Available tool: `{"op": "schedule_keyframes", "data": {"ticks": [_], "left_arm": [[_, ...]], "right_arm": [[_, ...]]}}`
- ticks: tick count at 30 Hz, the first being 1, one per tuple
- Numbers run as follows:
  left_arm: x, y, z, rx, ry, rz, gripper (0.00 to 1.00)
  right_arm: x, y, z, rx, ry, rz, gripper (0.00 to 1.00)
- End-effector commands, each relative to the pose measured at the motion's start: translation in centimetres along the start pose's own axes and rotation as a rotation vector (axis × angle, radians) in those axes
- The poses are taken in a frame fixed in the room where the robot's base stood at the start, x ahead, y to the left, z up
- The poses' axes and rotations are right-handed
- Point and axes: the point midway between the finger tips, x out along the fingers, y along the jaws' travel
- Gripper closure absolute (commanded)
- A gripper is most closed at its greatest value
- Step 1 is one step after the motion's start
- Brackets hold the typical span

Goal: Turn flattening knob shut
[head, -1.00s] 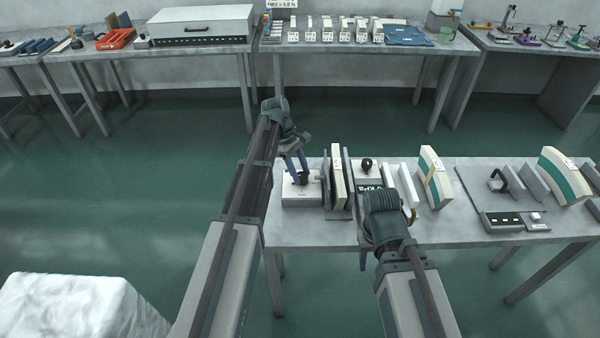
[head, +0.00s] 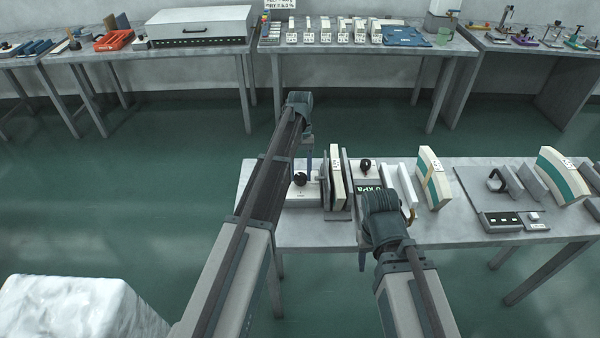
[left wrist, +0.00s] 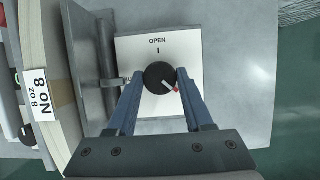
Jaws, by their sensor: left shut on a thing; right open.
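The flattening knob (left wrist: 159,77) is round and black, on a white plate (left wrist: 133,50) marked OPEN with a short line below the word. Its pale, red-tipped pointer aims to the lower right, away from that line. My left gripper (left wrist: 158,80) is shut on the knob, one finger on each side. In the head view the knob (head: 300,179) shows at the left end of the near table, with my left gripper (head: 308,160) over it, largely hidden by its wrist. My right gripper (head: 385,232) is open over the table's front edge, its fingers mostly hidden by its own wrist.
Upright plates and a block labelled No 8 (left wrist: 42,95) stand close beside the knob plate. A dark panel with green lettering (head: 369,187) lies behind my right wrist. Curved cream and teal blocks (head: 565,178) stand further right. Bare tabletop (head: 262,230) lies at the front left.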

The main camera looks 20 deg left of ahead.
Motion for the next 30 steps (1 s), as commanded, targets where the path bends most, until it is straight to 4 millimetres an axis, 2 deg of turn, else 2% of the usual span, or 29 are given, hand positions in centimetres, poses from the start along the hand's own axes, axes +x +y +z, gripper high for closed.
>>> {"op": "schedule_keyframes", "data": {"ticks": [30], "left_arm": [[0.15, 0.53, 0.34, 0.892, 0.002, -0.371, 1.00]], "right_arm": [[0.00, 0.00, 0.00, 0.000, 0.000, 0.000, 0.50]]}}
